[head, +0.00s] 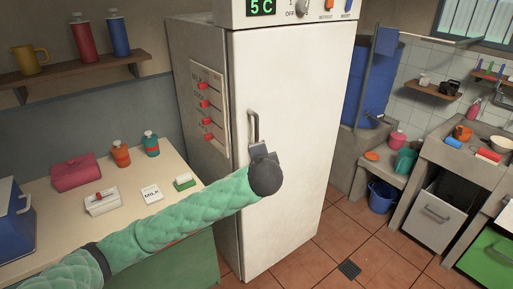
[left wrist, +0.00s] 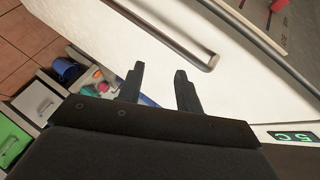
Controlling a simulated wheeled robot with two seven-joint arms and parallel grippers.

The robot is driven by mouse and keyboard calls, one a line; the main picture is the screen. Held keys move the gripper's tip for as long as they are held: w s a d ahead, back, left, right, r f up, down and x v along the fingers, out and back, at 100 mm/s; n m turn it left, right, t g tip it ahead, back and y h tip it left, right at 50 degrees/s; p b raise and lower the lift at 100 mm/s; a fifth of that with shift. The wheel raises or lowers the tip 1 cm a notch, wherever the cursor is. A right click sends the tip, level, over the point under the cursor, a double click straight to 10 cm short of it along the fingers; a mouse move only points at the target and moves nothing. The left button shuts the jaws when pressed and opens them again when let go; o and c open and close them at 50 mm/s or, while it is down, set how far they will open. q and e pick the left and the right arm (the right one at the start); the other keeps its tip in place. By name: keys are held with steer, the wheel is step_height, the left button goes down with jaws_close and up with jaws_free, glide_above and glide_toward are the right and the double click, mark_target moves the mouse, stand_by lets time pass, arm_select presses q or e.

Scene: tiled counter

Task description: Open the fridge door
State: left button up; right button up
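The tall white fridge (head: 290,120) stands in the middle of the head view with its door (head: 295,90) shut. Its vertical metal handle (head: 254,127) is on the door's left side and also shows in the left wrist view (left wrist: 180,42). My left gripper (head: 258,148) is at the lower end of the handle in the head view, partly hidden by my wrist. In the left wrist view its two dark fingers (left wrist: 159,68) are apart with nothing seen between them. The handle lies just beyond the fingertips; I cannot tell whether they touch it. My right gripper is out of view.
A counter (head: 125,183) with bottles, a milk box (head: 151,194) and a red container (head: 76,173) is left of the fridge. Red knobs on a panel (head: 207,104) are on the fridge's left side.

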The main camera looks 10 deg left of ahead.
arm_select(q)
steer(key=w+a+f+m+t+y, duration=0.2)
steer(key=w+a+f+m, duration=0.15)
steer(key=f+m, duration=0.6)
steer(key=w+r+m+t+p, duration=0.1)
steer(key=w+r+m+p, duration=0.1)
steer(key=w+m, duration=0.7)
steer(key=shift+w+r+m+t+h+p, duration=0.15)
steer(key=shift+w+m+t+h+p, duration=0.25)
steer(key=shift+m+p, duration=0.6)
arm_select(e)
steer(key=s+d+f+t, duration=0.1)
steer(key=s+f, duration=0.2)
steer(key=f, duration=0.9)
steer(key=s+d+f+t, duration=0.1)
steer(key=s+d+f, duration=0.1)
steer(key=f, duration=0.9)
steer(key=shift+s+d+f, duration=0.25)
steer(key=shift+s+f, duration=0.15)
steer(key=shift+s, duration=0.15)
arm_select(q)
steer(key=shift+a+m, duration=0.1)
steer(key=shift+m, duration=0.15)
jaws_close()
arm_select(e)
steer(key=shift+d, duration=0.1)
